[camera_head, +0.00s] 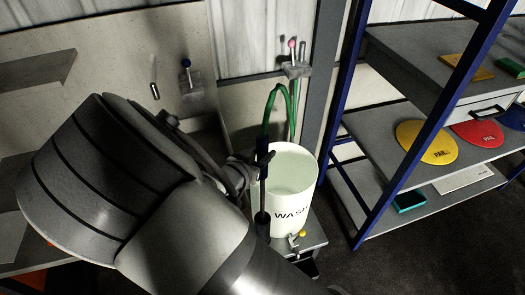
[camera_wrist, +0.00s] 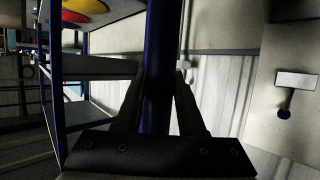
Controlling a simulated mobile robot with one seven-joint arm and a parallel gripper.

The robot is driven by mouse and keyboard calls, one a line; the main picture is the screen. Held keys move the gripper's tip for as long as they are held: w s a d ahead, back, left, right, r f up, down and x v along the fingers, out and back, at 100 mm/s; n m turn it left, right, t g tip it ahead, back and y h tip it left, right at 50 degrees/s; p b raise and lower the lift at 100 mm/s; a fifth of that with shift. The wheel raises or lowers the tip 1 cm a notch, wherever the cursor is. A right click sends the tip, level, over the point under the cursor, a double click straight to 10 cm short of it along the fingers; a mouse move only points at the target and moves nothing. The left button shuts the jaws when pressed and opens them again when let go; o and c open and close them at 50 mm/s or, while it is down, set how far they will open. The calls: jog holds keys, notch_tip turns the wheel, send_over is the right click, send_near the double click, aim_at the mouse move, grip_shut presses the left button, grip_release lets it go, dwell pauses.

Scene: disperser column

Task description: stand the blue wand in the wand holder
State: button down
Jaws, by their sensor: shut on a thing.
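The blue wand (camera_head: 262,190) is upright in the head view, just left of the white tub, with a green hose (camera_head: 272,100) arching from its top. My gripper (camera_head: 256,163) is shut on its upper part. In the wrist view the wand (camera_wrist: 158,60) runs between the two fingers of my gripper (camera_wrist: 160,85). The wand's lower end looks close to the tub's left side; I cannot tell whether it touches anything. No part is clearly recognisable as the wand holder. A small bracket (camera_head: 298,70) with a pink ball is on the post behind the tub.
The white tub (camera_head: 290,212) marked WASH stands on a small grey stand (camera_head: 314,238). A small tap with a yellow knob (camera_head: 302,234) is at its front. A blue-framed shelf (camera_head: 375,150) stands to the right. A blue-knobbed fitting (camera_head: 186,64) is on the back panel.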

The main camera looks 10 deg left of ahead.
jog(key=shift+f+b, duration=2.7)
jog(key=shift+f, duration=1.55)
jog(key=shift+c, duration=2.2)
grip_release()
jog(key=shift+f, duration=0.1)
